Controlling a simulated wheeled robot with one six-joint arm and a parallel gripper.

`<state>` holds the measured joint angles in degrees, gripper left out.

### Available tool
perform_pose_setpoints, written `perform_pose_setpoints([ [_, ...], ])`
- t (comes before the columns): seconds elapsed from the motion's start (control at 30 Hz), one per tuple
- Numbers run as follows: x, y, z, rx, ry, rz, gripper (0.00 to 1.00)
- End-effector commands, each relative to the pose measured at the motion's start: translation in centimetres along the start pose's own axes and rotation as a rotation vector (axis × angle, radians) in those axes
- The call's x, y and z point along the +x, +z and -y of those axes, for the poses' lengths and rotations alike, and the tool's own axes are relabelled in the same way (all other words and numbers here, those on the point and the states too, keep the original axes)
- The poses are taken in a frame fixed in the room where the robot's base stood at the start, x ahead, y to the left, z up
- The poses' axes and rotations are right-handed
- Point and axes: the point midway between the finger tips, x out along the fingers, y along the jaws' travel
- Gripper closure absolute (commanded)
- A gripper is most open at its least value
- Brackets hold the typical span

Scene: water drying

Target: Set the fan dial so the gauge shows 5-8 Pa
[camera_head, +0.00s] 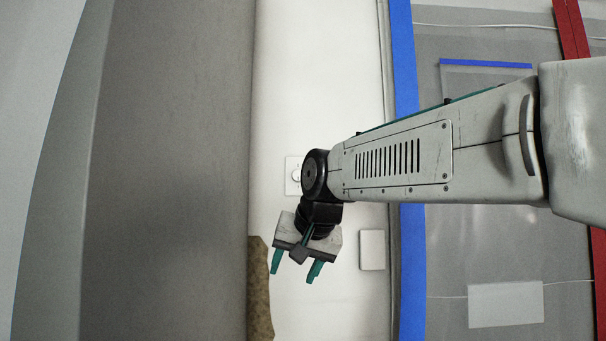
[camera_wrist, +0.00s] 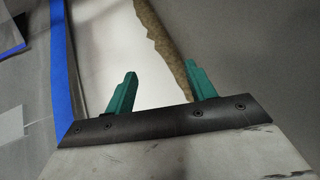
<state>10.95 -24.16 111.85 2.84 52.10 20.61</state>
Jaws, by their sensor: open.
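My gripper (camera_head: 295,269) is in the head view, its two teal fingers spread apart with nothing between them. Both fingers also show in the wrist view (camera_wrist: 160,72), open in front of a white surface. A white plate with a small round fitting (camera_head: 291,176) is on the white panel, partly hidden behind my black wrist joint. I cannot tell whether it is the fan dial. The gripper is below it in the picture. No gauge or reading can be made out in either view.
A plain white plate (camera_head: 372,250) sits right of my gripper. A brown ragged-edged patch (camera_head: 259,290) is left of it and shows in the wrist view (camera_wrist: 160,40). Blue tape (camera_head: 405,60) edges grey sheeting; a red strip (camera_head: 572,28) is at far right.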

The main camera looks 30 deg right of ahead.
Motion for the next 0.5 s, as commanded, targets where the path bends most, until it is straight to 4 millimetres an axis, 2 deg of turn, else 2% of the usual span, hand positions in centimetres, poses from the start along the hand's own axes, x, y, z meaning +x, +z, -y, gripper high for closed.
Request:
perform_pose_setpoints([
  [0.03, -0.7, -5.8, 0.7, 0.086, -0.021, -0.098, 0.45],
  [0.1, -1.9, -12.6, 1.4, 0.197, -0.062, -0.223, 0.45],
  [0.2, -3.9, -20.4, 1.8, 0.321, -0.123, -0.374, 0.45],
  [0.3, -5.7, -25.7, 1.7, 0.406, -0.175, -0.482, 0.45],
  [0.33, -6.1, -26.8, 1.7, 0.424, -0.186, -0.505, 0.45],
  [0.4, -6.9, -28.6, 1.6, 0.454, -0.209, -0.545, 0.45],
  [0.5, -7.1, -30.0, 1.6, 0.475, -0.226, -0.572, 0.45],
])
